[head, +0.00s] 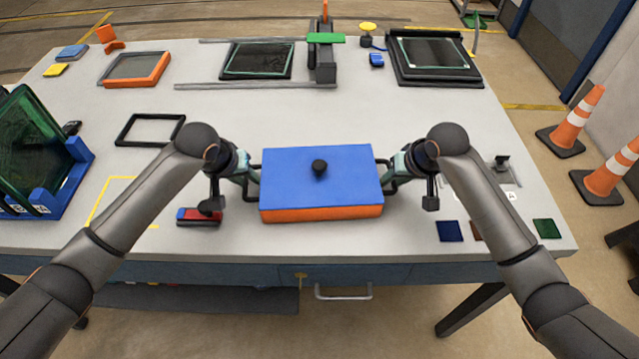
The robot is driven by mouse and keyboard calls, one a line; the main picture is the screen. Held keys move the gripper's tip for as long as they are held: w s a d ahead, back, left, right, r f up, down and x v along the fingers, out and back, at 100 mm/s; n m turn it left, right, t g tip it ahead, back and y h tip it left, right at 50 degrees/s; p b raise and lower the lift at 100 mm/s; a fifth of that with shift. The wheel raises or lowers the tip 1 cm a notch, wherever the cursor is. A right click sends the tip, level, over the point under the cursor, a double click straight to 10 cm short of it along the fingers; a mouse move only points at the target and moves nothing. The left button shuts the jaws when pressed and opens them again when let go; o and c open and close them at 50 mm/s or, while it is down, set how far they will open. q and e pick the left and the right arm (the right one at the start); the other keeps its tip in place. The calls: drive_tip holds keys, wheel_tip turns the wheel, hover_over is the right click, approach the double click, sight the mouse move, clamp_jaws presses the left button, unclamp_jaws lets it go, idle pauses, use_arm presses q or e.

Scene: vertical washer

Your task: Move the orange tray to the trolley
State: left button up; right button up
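The orange tray (322,213) is at the front middle of the table, under a blue lid (285,172) with a black knob (319,167). Black handles stick out at its left and right ends. My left gripper (251,177) is at the left handle, and my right gripper (392,165) is at the right handle. The fingers overlap the handles in this view, and whether they are closed on them is too small to tell. I cannot tell whether the tray rests on the table or is slightly raised. No trolley is clearly visible.
A red and blue block (200,217) lies left of the tray, near my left gripper. A blue rack (62,185) with green panels stands at the left. An orange-edged frame (136,69) and a black frame (150,130) lie further back. Cones (577,122) stand on the floor at right.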

use_arm(q)
clamp_jaws()
use_arm(e)
clamp_jaws()
use_arm(q)
drive_tip(key=shift+r, duration=0.1)
use_arm(e)
drive_tip(key=shift+r, duration=0.1)
idle(0.8)
